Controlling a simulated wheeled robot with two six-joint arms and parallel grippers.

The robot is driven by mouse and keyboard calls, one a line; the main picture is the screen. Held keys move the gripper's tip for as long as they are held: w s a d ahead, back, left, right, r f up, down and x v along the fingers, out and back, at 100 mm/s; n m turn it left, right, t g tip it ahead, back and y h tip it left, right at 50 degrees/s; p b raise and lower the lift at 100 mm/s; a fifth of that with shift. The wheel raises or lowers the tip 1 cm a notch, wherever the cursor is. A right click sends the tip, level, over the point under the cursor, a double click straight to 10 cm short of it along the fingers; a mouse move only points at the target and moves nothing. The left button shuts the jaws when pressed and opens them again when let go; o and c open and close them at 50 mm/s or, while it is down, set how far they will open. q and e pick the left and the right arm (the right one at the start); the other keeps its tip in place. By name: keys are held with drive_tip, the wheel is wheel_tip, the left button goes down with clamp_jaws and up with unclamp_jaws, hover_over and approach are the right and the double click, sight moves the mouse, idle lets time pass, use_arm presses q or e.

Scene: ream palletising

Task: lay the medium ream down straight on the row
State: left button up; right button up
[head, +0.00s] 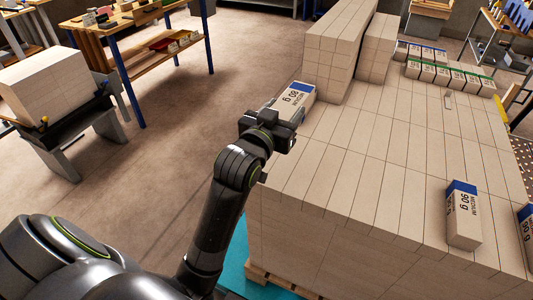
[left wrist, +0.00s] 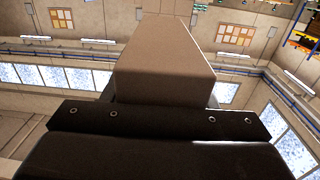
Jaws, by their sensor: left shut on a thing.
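The medium ream (head: 293,98), tan with a blue end band and "80 g MEDIUM" print, is at the far left edge of the pallet stack, near the foot of the tall block of reams. My left gripper (head: 275,124) is shut on its near end. In the left wrist view the ream (left wrist: 165,72) is a plain tan block beyond my dark gripper (left wrist: 155,118). The row (head: 350,115) is part of the flat tan top layer on the stack. I cannot tell whether the ream touches it. My right gripper is not in view.
A tall block of reams (head: 333,48) rises just behind the held ream. A 90 g medium ream (head: 463,225) lies on the right of the top layer, with another (head: 526,235) at the edge. Small banded reams (head: 445,72) stand at the back right. The layer's middle is clear.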

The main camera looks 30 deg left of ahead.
use_arm(q)
drive_tip(key=shift+y, duration=0.3)
drive_tip(key=w+a+f+b, duration=0.1)
drive_tip(key=f, duration=0.3)
drive_tip(key=w+a+f+b, duration=0.1)
drive_tip(key=a+f, duration=0.1)
drive_tip(key=f, duration=0.2)
drive_tip(key=w+a+f+b, duration=0.1)
drive_tip(key=a+f, duration=0.1)
drive_tip(key=f, duration=0.2)
drive_tip(key=shift+w+a+f+b, duration=0.2)
drive_tip(key=shift+w+a+b, duration=0.05)
drive_tip(key=shift+w+b, duration=0.1)
wheel_tip(320, 180, down, 2)
drive_tip(key=shift+f, duration=0.75)
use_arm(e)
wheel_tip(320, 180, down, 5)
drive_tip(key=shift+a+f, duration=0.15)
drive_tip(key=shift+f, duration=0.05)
